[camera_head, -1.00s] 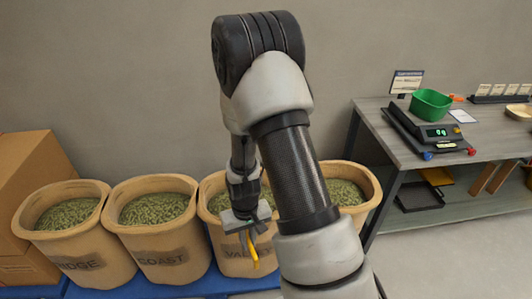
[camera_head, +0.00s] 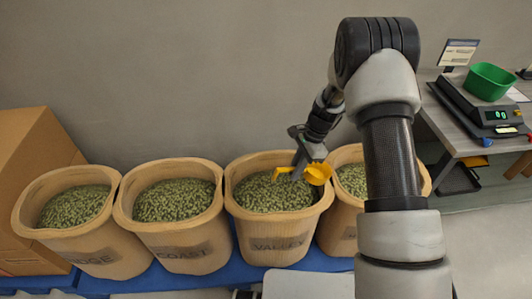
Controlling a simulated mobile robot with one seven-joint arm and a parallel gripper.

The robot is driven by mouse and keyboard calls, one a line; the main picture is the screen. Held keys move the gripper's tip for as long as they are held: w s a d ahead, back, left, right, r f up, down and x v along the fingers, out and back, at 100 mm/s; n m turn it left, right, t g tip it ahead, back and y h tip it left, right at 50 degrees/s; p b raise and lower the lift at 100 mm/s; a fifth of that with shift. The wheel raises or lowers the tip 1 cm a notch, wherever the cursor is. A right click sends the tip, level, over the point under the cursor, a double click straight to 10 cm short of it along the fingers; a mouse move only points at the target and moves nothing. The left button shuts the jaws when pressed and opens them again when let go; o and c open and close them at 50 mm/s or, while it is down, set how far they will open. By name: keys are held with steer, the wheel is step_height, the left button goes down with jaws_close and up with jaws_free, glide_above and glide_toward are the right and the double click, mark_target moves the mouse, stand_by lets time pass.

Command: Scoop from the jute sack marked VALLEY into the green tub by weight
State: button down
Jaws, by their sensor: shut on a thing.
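The jute sack marked VALLEY (camera_head: 277,243) stands third from the left in the row, open and filled with green pellets or beans. My gripper (camera_head: 302,158) is over the right part of its mouth and is shut on a yellow scoop (camera_head: 316,174). The scoop's bowl is at the sack's right rim side, above the contents; I cannot tell whether anything is in it. The green tub (camera_head: 490,82) sits on the black scale (camera_head: 483,110) at the upper right. The scale's green display looks like zeros.
Sacks marked with RIDGE (camera_head: 90,258) and COAST (camera_head: 185,252) stand to the left, and a fourth sack (camera_head: 338,240) stands close on the right, partly behind my arm. All stand on a blue platform (camera_head: 222,277). Cardboard boxes (camera_head: 35,150) are at far left.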

steer(key=w+a+m+t+y+b, duration=0.2)
steer(key=w+a+m+t+b, duration=0.1)
steer(key=w+a+m, duration=0.7)
steer(key=s+d+f+n+b, duration=0.1)
steer(key=s+d+f+b, duration=0.1)
steer(key=f+b, duration=0.6)
steer(key=s+d+f+n+b, duration=0.1)
steer(key=s+d+f+b, duration=0.15)
steer(key=f+b, duration=0.55)
steer(key=w+a+r+h+p, duration=0.1)
steer(key=a+r+h+p, duration=0.1)
steer(key=r+p, duration=0.5)
steer(key=w+a+r+g+h+p, duration=0.1)
steer(key=r+p, duration=0.6)
steer(key=p, duration=0.7)
steer(key=shift+w+a+m+h, duration=0.3)
steer(key=shift+a+h, duration=0.5)
stand_by(1.2)
stand_by(1.2)
